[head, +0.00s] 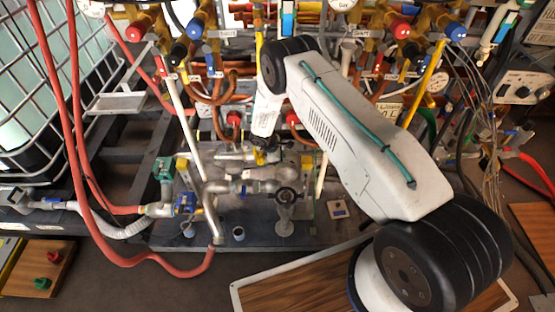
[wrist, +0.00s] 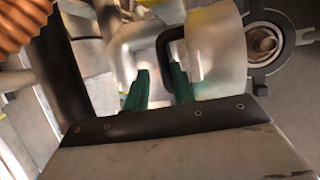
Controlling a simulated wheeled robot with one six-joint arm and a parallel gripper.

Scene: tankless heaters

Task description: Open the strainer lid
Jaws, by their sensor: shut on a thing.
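My gripper (wrist: 158,88) shows two green fingers in the wrist view. They are shut on a dark, curved handle-like part (wrist: 165,48) at the silvery metal body of the strainer (wrist: 215,45); I take this part to be the strainer lid's handle. How deep the fingers sit around it is hard to tell. In the head view my arm reaches down to the metal pipe assembly (head: 225,187) on the skid, and the fingertips are too small to make out there. The lid's outline is not clear in either view.
A dark round flange with a bolt (wrist: 262,42) sits right of the strainer in the wrist view. Copper coil pipe (wrist: 15,22) is at the upper left.

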